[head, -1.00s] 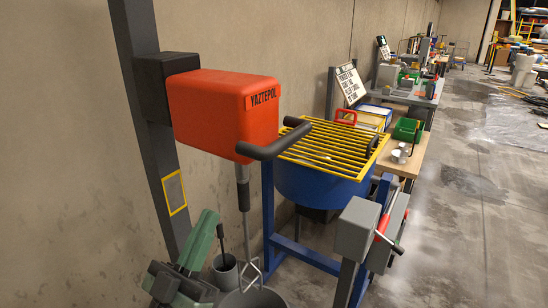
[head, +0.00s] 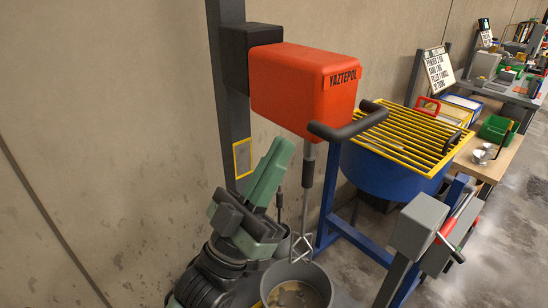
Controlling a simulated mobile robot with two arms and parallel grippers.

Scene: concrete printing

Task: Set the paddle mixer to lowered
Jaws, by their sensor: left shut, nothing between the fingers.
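The paddle mixer has an orange motor head (head: 300,88) marked YAZTEPOL, mounted on a dark upright post (head: 229,110). A black bar handle (head: 350,126) sticks out from its lower front. Its shaft (head: 308,180) hangs down to a wire paddle (head: 301,245) at the mouth of a grey bucket (head: 329,284); I cannot tell whether the paddle's end is below the rim. My left gripper (head: 280,152), green and black, is shut and empty. It points up, left of the shaft and below the head, apart from the handle. My right gripper is not in view.
A blue drum mixer with a yellow grate (head: 415,138) stands to the right. A grey box with a red lever (head: 418,226) is in front of it. A smaller grey pot, partly hidden, is behind my gripper. The wall is close on the left.

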